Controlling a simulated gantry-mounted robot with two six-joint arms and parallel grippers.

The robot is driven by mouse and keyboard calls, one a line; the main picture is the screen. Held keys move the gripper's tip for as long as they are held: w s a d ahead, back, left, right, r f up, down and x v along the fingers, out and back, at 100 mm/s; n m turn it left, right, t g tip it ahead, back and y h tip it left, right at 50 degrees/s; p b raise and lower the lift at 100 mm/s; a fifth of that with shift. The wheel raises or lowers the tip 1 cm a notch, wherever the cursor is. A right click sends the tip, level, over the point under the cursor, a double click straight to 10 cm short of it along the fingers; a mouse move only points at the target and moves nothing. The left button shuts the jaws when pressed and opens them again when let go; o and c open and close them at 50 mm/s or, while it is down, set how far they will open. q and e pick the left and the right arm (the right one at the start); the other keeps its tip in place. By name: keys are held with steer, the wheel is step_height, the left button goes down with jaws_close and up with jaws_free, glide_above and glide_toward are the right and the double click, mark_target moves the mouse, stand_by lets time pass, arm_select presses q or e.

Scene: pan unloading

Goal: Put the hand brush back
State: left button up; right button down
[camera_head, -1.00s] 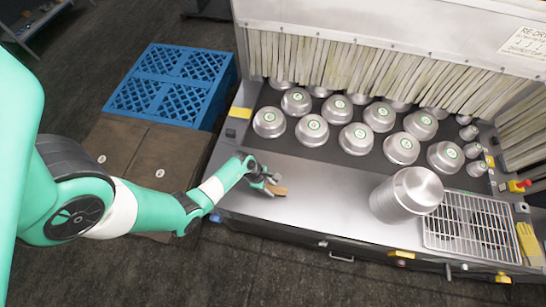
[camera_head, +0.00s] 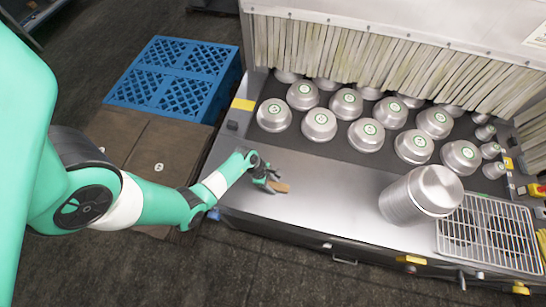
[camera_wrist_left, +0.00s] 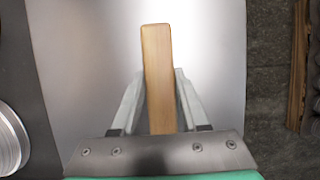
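The hand brush (camera_head: 281,188) shows as a light wooden bar on the bare metal worktop near its left end. In the left wrist view, the wooden brush (camera_wrist_left: 157,55) runs lengthwise between my left fingers. My left gripper (camera_head: 271,181) is at the brush; in the left wrist view its fingertips (camera_wrist_left: 160,78) close in against the two long sides of the wood. The bristles are hidden, and I cannot tell whether the brush touches the worktop. My right gripper is not in view.
Several upturned metal pans (camera_head: 319,124) stand on the dark belt (camera_head: 295,147) behind the worktop (camera_head: 325,195), before a strip curtain (camera_head: 370,50). A tall metal pan stack (camera_head: 405,203) and wire rack (camera_head: 470,245) are to the right. Blue crates (camera_head: 175,75) stand at left.

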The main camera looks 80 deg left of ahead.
arm_select(q)
steer(key=o, duration=0.4)
steer(key=shift+r, duration=0.1)
steer(key=shift+r, duration=0.3)
steer(key=p+v, duration=0.3)
steer(key=v, duration=0.7)
steer(key=shift+a+r+p, duration=0.1)
steer(key=shift+r+p, duration=0.1)
steer(key=shift+p, duration=0.1)
steer(key=shift+s+a+r, duration=0.1)
steer(key=shift+s+r, duration=0.2)
steer(key=shift+r, duration=0.2)
